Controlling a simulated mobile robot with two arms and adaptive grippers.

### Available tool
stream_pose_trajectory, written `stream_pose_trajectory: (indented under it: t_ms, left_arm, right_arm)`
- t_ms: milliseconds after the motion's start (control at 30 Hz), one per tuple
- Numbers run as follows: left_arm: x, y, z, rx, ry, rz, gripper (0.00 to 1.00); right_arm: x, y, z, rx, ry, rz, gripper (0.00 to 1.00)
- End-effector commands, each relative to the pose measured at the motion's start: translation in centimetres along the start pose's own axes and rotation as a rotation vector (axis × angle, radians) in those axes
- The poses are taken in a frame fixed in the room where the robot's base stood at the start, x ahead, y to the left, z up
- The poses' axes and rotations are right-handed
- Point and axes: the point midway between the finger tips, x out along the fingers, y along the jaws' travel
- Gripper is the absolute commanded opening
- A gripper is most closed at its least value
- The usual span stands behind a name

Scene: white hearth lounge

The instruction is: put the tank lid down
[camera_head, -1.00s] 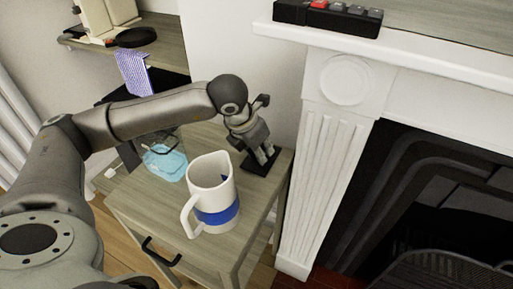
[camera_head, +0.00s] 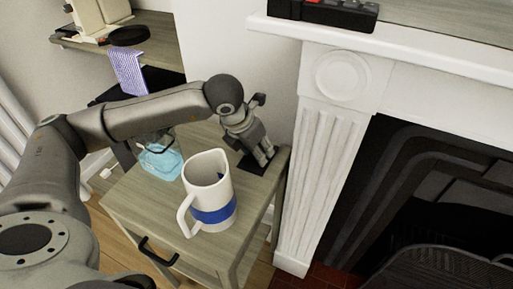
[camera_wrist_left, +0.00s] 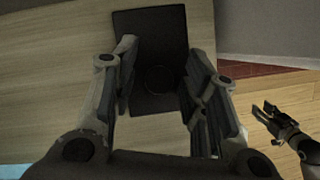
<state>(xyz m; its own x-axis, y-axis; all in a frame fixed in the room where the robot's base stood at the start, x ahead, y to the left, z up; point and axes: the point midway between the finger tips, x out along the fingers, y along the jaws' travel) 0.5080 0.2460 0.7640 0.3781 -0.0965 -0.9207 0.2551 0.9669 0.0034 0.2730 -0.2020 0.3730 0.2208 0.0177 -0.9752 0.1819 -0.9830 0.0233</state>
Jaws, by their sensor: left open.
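The tank lid (camera_wrist_left: 150,52) is a dark rectangle with a round knob and lies flat on the wooden side table. In the head view it is mostly hidden behind my left gripper (camera_head: 264,160). In the left wrist view my left gripper (camera_wrist_left: 158,95) is open, its fingers on either side of the lid's near part, and nothing is held between them. The clear tank with blue contents (camera_head: 160,162) stands on the table to the left, partly behind my arm. My right gripper (camera_wrist_left: 268,112) shows small in the left wrist view, over the floor; its jaws are too small to tell.
A white jug with a blue band (camera_head: 208,190) stands on the side table (camera_head: 145,205), close in front of my left gripper. The white fireplace surround (camera_head: 325,150) rises just right of the table. A shelf with a striped cloth (camera_head: 127,72) is behind.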

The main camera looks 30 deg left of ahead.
Motion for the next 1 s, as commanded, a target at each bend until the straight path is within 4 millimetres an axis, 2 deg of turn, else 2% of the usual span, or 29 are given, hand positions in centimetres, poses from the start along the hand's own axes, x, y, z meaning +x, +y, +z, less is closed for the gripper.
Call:
stream_pose_trajectory:
  t_ms: [67,167,400,600,800,1000]
  left_arm:
    - [-0.1,0.0,0.1,0.0,0.0,0.0,0.41]
    - [-1.4,0.0,0.1,0.001,-0.003,0.0,0.41]
    - [-6.7,0.0,0.2,0.001,-0.006,0.001,0.41]
    - [-10.3,0.0,0.1,0.0,-0.003,0.001,0.41]
    - [-11.9,0.0,0.1,0.001,-0.001,0.0,0.41]
    - [-12.1,0.0,0.0,0.001,0.0,0.0,0.41]
  right_arm:
    - [-0.1,0.0,-0.1,0.0,0.003,0.0,0.4]
    - [0.1,0.0,0.1,0.0,0.002,0.0,0.4]
    - [1.8,-0.1,1.4,-0.002,-0.015,-0.002,0.4]
    - [2.7,-0.1,2.2,-0.003,-0.022,-0.003,0.4]
    - [3.2,-0.2,2.6,-0.004,-0.024,-0.003,0.4]
    - [3.2,-0.1,2.7,-0.004,-0.024,-0.002,0.4]
